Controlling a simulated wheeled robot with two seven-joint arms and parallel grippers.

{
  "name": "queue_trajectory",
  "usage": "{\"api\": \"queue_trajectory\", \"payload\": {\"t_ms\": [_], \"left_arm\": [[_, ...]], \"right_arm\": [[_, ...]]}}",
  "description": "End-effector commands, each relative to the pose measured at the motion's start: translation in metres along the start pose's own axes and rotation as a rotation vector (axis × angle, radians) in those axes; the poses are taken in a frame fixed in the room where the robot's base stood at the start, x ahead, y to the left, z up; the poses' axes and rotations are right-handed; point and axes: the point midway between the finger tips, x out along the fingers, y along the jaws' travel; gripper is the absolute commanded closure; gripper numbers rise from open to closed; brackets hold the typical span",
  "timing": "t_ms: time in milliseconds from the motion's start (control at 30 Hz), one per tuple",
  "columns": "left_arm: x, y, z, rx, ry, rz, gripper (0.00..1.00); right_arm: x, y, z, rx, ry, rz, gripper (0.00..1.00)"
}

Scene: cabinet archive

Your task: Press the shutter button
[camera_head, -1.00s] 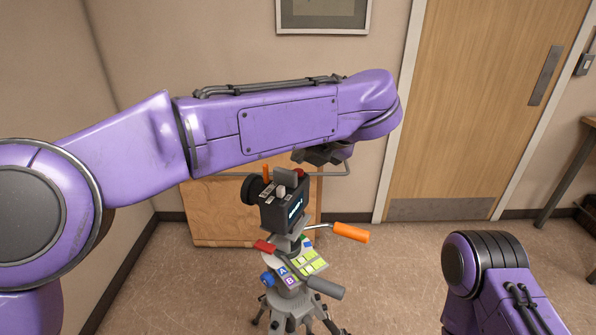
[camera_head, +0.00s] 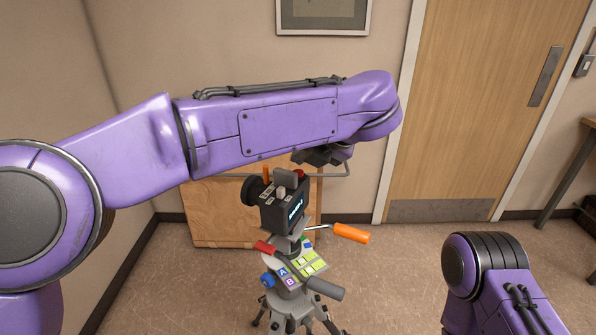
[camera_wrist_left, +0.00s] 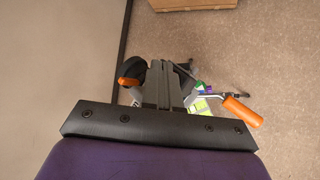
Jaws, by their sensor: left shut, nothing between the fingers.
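A black camera (camera_head: 283,211) with a round lens (camera_head: 251,190) on its left sits on a tripod (camera_head: 292,303). On its top are an orange post (camera_head: 267,173), a small silver knob (camera_head: 281,191) and a red piece (camera_head: 300,174); which is the shutter button I cannot tell. My left gripper (camera_head: 318,156) is at the camera's top, partly behind my forearm. In the left wrist view my left gripper (camera_wrist_left: 162,68) is shut and empty, its fingers covering much of the camera. Contact with the camera cannot be made out. My right gripper is outside both views.
An orange handle (camera_head: 351,233), a red lever (camera_head: 265,247) and a dark grey handle (camera_head: 325,288) stick out from the tripod head. The floor (camera_head: 390,270) right of the tripod is clear.

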Motion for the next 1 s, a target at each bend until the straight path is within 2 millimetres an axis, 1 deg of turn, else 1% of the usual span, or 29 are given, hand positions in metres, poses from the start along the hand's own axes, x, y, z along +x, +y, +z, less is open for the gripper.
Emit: {"api": "queue_trajectory", "payload": {"t_ms": [467, 733, 1000], "left_arm": [[0.0001, -0.0001, -0.0001, 0.000, 0.000, 0.000, 1.00], [0.0061, -0.0045, -0.0047, 0.000, 0.000, 0.000, 1.00], [0.0058, -0.0042, -0.0044, 0.000, 0.000, 0.000, 1.00]], "right_arm": [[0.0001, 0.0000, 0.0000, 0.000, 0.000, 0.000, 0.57], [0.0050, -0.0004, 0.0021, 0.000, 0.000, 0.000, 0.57], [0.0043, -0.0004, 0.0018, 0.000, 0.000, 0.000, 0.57]]}}
